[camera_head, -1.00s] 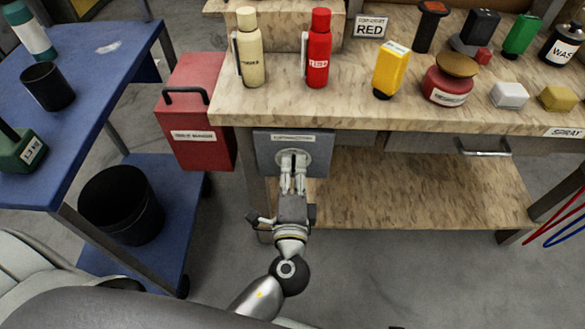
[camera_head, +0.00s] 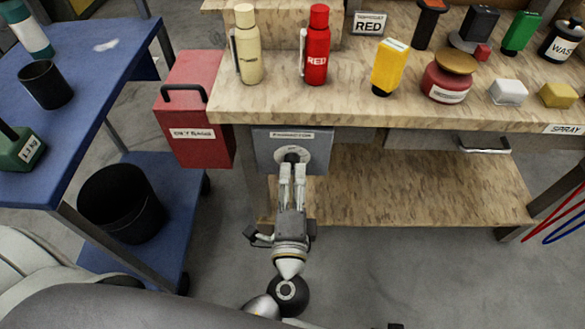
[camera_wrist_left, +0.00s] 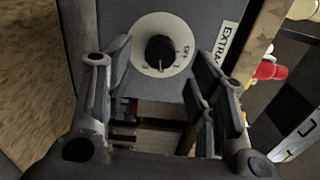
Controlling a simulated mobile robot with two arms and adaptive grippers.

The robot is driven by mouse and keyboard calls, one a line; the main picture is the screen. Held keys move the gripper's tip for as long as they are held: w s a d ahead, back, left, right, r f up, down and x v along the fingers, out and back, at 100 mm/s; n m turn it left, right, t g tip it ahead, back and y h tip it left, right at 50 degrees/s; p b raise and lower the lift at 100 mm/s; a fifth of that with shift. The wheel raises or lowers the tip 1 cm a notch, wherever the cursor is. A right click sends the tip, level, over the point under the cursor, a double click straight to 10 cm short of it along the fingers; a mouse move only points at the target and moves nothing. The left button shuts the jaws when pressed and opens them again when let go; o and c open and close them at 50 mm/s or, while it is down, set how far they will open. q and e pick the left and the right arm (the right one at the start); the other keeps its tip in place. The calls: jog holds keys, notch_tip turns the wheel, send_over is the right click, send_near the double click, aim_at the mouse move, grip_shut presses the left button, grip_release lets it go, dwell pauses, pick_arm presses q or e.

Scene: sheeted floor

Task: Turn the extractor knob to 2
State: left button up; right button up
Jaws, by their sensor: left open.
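The extractor knob (camera_wrist_left: 159,51) is a black knob on a round pale dial, seen in the left wrist view. Small marks on the dial are too blurred to read fully; one looks like OFF. The knob sits on a grey extractor panel (camera_head: 262,148) under the front edge of the workbench. My left gripper (camera_head: 292,168) is in front of the panel and covers part of the dial in the head view. In the left wrist view its fingers (camera_wrist_left: 160,85) are spread apart and empty, with the knob between and beyond them, untouched. My right gripper is not in view.
A red box (camera_head: 195,105) with a handle hangs left of the panel. The wooden workbench (camera_head: 350,108) carries several bottles and blocks above. A blue cart (camera_head: 85,90) with a black bin (camera_head: 122,203) stands at left.

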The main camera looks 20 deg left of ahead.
pick_arm(q)
jog(key=v, duration=0.8)
